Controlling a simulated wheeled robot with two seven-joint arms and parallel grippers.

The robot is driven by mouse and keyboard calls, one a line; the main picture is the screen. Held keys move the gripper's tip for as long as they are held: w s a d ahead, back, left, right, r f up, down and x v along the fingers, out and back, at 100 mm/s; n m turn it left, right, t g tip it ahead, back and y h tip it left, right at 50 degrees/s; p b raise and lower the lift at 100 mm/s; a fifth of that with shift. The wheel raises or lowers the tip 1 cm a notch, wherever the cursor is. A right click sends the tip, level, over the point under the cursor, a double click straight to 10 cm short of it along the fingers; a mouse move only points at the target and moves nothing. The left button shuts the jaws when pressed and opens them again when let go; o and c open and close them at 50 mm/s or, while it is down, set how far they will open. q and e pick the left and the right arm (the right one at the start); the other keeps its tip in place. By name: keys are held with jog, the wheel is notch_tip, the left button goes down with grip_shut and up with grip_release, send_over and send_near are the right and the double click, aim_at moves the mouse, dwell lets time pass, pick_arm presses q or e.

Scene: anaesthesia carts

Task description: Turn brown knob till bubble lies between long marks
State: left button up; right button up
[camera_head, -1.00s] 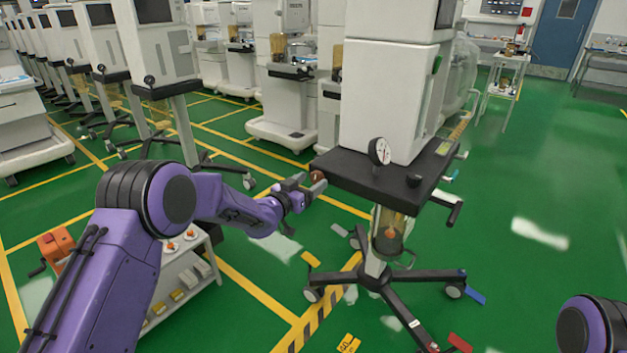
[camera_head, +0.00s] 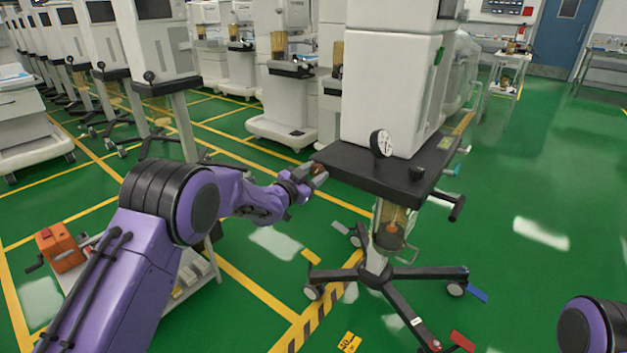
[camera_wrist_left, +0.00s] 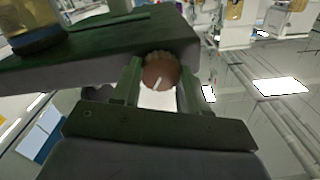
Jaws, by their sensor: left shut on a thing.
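The brown knob (camera_head: 318,168) is at the near left corner of the cart's dark shelf (camera_head: 350,170). In the left wrist view the round, ribbed knob (camera_wrist_left: 160,72) carries a short white line, slanted in the picture. My left gripper (camera_head: 312,173) reaches it from the left. In the wrist view its two fingers (camera_wrist_left: 158,80) stand on either side of the knob, shut on it. I cannot make out the bubble or the long marks in either view. My right gripper is out of view.
An amber canister (camera_head: 390,228) hangs below, above the wheeled base (camera_head: 376,277). An orange box (camera_head: 60,248) is at the left. Green floor is open at the right.

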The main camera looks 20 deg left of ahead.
pick_arm(q)
jog(key=shift+f+m, duration=0.15)
jog(key=shift+m, duration=0.35)
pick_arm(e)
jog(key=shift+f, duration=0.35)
pick_arm(q)
jog(key=o, duration=1.1)
jog(key=shift+c, duration=0.2)
jog(key=shift+s, duration=0.1)
jog(key=v, duration=1)
jog(key=shift+s, duration=0.2)
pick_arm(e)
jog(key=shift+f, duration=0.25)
pick_arm(q)
jog(key=shift+a, duration=0.15)
